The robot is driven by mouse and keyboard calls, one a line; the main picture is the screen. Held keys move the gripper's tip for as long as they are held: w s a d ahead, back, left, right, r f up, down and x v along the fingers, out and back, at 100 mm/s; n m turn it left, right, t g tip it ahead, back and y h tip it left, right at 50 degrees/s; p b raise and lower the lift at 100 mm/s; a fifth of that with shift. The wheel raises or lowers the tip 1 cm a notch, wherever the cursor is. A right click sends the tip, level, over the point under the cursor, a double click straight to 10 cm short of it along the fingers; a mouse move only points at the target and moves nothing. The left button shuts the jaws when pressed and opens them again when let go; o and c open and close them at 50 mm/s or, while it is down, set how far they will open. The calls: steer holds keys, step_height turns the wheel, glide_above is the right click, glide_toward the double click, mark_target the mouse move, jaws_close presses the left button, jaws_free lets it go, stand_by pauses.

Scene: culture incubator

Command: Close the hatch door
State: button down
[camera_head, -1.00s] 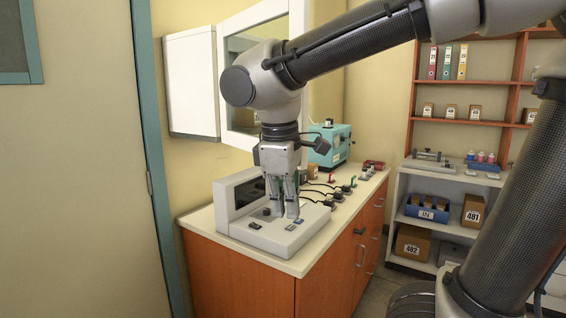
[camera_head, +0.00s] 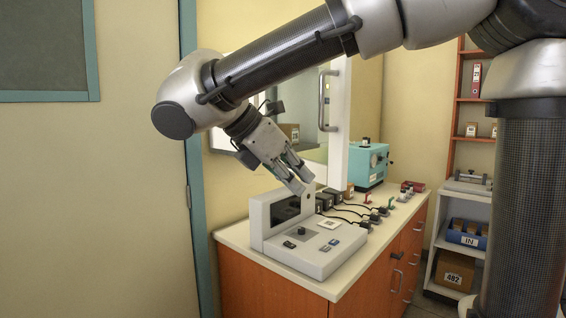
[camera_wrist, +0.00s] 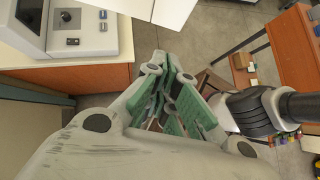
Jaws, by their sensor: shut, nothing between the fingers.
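The wall hatch has a broad white frame (camera_head: 341,120) at the back of the counter, and a brown box shows within it. A vertical metal handle (camera_head: 325,100) is at its right side. A white panel edge (camera_head: 222,142) shows at its left, mostly hidden by my arm; I cannot tell the door's exact angle. My gripper (camera_head: 298,184) is shut and empty. It points down and right in front of the hatch, above the grey instrument, and seems apart from the hatch. In the wrist view its green-padded fingers (camera_wrist: 182,100) point out over the floor.
The grey instrument (camera_head: 318,255) stands on the white counter below my gripper, with black plugs and cables behind it. A teal device (camera_head: 368,165) stands farther back. A shelf unit (camera_head: 440,255) is at the right. A teal-framed door is at the left.

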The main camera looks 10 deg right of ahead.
steer(key=shift+w+d+f, duration=0.25)
steer(key=shift+d, duration=0.65)
steer(key=shift+w+d+f, duration=0.25)
steer(key=shift+w+d, duration=0.05)
steer(key=shift+d, duration=0.55)
steer(key=shift+w+d+f, duration=0.25)
steer(key=shift+d, duration=0.65)
steer(key=shift+d, duration=0.15)
